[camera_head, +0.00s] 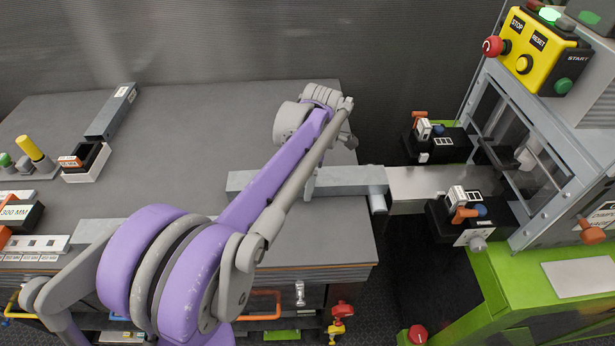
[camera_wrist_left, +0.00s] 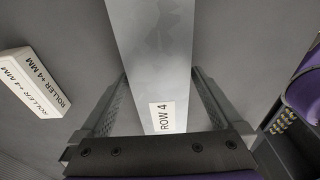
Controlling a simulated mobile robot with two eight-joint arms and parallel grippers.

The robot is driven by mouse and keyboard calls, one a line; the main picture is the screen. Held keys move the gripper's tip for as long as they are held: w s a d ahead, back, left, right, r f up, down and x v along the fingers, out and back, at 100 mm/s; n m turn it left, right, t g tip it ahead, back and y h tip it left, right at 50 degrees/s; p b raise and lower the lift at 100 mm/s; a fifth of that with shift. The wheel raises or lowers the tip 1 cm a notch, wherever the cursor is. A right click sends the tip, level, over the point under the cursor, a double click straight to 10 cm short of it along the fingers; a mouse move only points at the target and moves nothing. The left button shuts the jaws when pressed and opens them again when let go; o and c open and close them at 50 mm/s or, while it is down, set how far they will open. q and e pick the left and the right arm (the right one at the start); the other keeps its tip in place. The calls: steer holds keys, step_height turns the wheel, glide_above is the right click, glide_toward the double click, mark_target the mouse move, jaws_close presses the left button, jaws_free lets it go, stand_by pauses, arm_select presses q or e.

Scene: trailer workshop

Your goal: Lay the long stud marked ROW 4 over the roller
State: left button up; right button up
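The long grey metal stud (camera_head: 350,181) lies across the right part of the grey table, its right end above the roller (camera_head: 378,203) at the table's edge. I cannot tell whether it touches the roller. In the left wrist view the stud (camera_wrist_left: 155,50) carries a white ROW 4 label. My left gripper (camera_head: 312,188) is at the stud's middle, with my purple forearm hiding part of it. In the wrist view the fingertips (camera_wrist_left: 160,75) meet both edges of the stud, so the gripper looks shut on it. My right gripper is not in view.
A green machine (camera_head: 490,280) with a metal bed (camera_head: 425,188) and black clamp blocks (camera_head: 470,215) stands right of the table (camera_head: 200,120). Another grey channel (camera_head: 112,112) lies at the back left. A white block (camera_wrist_left: 32,82) reads ROLLER +4 MM. The table's back middle is clear.

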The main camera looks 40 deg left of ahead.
arm_select(q)
step_height(320, 180, up, 11)
steer(key=d, duration=0.1)
steer(key=shift+w+p, duration=0.35)
steer(key=shift+w, duration=0.05)
steer(key=shift+f, duration=0.15)
